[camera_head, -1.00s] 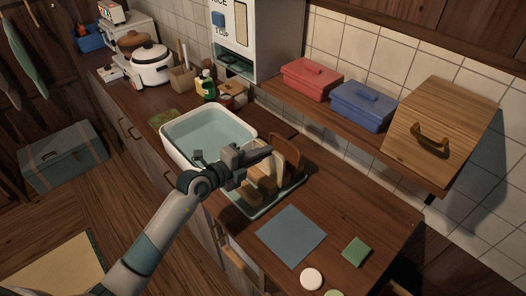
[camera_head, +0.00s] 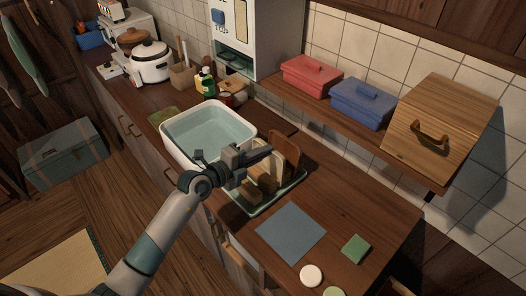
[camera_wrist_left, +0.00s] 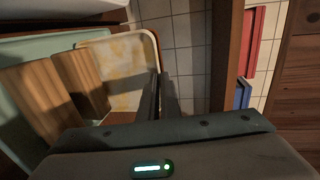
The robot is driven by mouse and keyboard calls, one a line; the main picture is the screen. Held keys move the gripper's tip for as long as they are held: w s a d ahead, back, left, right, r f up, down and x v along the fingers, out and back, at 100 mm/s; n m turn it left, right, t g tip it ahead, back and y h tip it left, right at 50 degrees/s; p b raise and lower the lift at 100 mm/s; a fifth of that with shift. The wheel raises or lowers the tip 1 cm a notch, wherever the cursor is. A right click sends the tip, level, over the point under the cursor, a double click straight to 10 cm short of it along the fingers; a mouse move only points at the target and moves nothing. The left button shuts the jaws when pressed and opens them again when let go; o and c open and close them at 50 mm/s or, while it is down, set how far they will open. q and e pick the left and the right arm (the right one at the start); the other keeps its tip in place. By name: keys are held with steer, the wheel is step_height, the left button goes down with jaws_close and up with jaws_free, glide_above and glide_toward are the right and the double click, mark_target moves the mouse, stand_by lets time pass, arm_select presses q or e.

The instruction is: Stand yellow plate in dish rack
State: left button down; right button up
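The yellow plate (camera_wrist_left: 122,68), cream with yellowish patches and a brown rim, stands on edge in the dish rack beside two wooden boards. In the head view the plate (camera_head: 286,149) looks brown and shaded, at the rack's far side. My left gripper (camera_head: 268,150) reaches over the rack to the plate's near edge. In the wrist view my left fingers (camera_wrist_left: 160,88) are close together at the plate's rim and appear shut on it; the exact contact is dark. The dish rack (camera_head: 262,208) is a pale green tray, partly hidden by my arm. My right gripper is not visible.
A white basin of water (camera_head: 172,151) stands left of the rack. A blue-grey mat (camera_head: 291,233), a green sponge (camera_head: 356,249) and a white disc (camera_head: 311,276) lie in front. Above, a shelf carries red (camera_head: 312,77) and blue (camera_head: 362,104) boxes and a wooden box (camera_head: 440,125).

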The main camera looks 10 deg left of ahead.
arm_select(q)
steer(key=shift+f, duration=0.5)
stand_by(1.2)
steer(key=c, duration=1.9)
jaws_free()
steer(key=shift+f, duration=0.1)
steer(key=b+v, duration=0.3)
steer(key=v, duration=1.4)
steer(key=shift+s+a, duration=0.15)
steer(key=shift+a, duration=0.05)
